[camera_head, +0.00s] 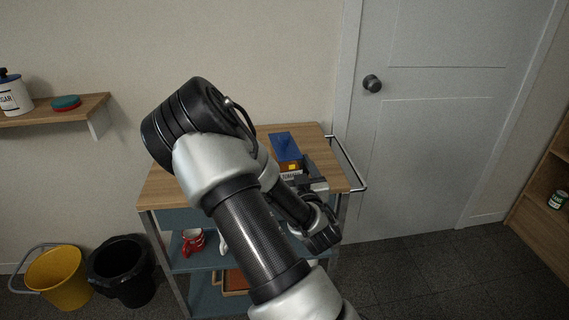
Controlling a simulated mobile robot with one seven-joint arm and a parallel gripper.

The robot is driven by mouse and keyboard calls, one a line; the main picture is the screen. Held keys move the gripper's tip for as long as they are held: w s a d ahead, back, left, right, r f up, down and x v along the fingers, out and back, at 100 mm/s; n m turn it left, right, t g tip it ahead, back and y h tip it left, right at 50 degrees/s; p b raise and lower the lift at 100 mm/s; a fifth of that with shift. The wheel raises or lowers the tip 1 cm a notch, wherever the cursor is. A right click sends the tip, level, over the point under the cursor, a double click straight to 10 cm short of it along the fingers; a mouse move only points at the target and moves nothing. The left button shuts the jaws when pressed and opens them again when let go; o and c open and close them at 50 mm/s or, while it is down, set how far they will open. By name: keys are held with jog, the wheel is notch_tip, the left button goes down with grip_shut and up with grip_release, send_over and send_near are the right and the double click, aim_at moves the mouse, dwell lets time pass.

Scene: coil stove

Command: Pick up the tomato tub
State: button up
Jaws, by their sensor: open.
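A blue-topped box-like item (285,147) stands on the cart's wooden top. Below its blue part are an orange-yellow patch and a pale label with dark lettering, too small to read for certain. This may be the tomato tub, but I cannot tell whether it is one item or two. My gripper (308,178) is at its front right, very close to it in the picture. The jaws are open, though the fingertips are hard to make out. My arm hides much of the item's lower part and the cart top to its left.
The wooden-topped cart (165,187) has a metal rail on its right. A red mug (192,241) sits on its lower shelf. A yellow bucket (56,280) and black bin (121,272) stand at left. A wall shelf (60,115) is upper left; a closed door (455,110) is right.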

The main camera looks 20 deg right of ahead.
jog(key=shift+w+d+r+b, duration=0.1)
jog(key=shift+w+d, duration=0.05)
jog(key=shift+w, duration=0.9)
jog(key=shift+w+d+r+b, duration=0.1)
jog(key=shift+w+d, duration=0.1)
jog(key=shift+w, duration=0.85)
jog(key=shift+w+d+r+b, duration=0.1)
jog(key=shift+w+d, duration=0.05)
jog(key=shift+w, duration=0.9)
jog(key=c, duration=1.3)
